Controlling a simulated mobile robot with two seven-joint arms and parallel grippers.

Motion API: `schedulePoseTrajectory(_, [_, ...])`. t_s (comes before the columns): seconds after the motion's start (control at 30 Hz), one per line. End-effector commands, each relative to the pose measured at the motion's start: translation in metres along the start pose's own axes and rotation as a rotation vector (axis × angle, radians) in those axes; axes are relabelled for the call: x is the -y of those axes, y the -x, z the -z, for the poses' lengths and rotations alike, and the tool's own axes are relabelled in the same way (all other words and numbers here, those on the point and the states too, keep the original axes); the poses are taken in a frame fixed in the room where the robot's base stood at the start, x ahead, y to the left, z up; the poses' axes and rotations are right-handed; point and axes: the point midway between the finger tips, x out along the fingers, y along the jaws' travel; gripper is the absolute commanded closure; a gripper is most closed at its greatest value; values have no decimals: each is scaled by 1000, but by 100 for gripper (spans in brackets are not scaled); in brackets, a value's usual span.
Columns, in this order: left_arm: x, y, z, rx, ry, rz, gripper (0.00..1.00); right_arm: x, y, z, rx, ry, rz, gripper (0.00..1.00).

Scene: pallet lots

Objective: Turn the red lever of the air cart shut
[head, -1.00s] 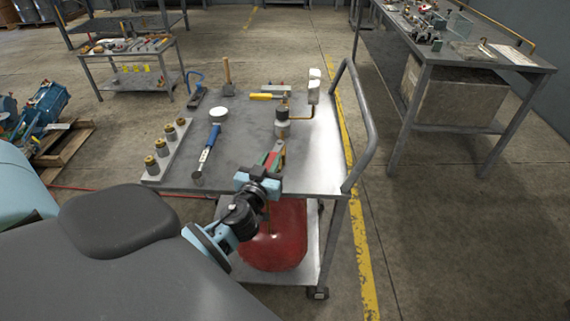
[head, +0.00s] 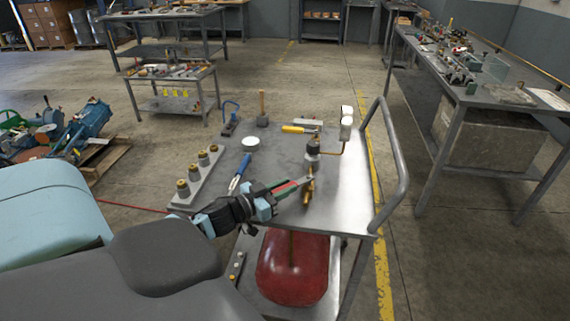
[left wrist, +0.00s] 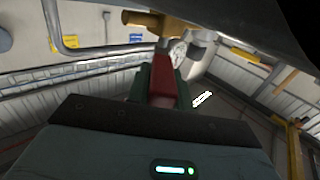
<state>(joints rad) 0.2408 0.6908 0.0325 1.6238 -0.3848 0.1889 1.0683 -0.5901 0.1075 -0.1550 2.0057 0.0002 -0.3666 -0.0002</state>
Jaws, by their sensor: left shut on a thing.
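The air cart (head: 345,205) is a grey metal cart with a red tank (head: 292,268) on its lower shelf. A brass valve (head: 308,192) stands at its near edge, below a dark-topped regulator (head: 313,150). My left gripper (head: 287,189) is shut on the red lever (head: 283,190), left of the valve. In the left wrist view the red lever (left wrist: 165,85) lies between the fingers and runs up to the brass valve body (left wrist: 155,23). The fingers hide part of the lever. My right gripper is not in view.
The cart's handle rail (head: 392,165) rises at the right. A workbench (head: 470,95) stands farther right, with clear floor between.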

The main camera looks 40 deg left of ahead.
Motion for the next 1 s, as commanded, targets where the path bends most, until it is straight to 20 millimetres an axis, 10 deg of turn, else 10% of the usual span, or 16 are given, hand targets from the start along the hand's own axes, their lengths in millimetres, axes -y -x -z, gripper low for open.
schedulePoseTrajectory(0.33, [1, 0, 0, 2, -1, -1, 100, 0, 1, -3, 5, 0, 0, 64])
schedulePoseTrajectory(0.37, [1, 0, 0, 2, -1, -1, 77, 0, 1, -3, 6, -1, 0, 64])
schedulePoseTrajectory(0.53, [0, 0, -1, 2, -1, -1, 56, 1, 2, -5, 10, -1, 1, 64])
schedulePoseTrajectory(1.0, [0, 14, -2, 3, 0, -2, 56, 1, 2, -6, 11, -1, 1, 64])
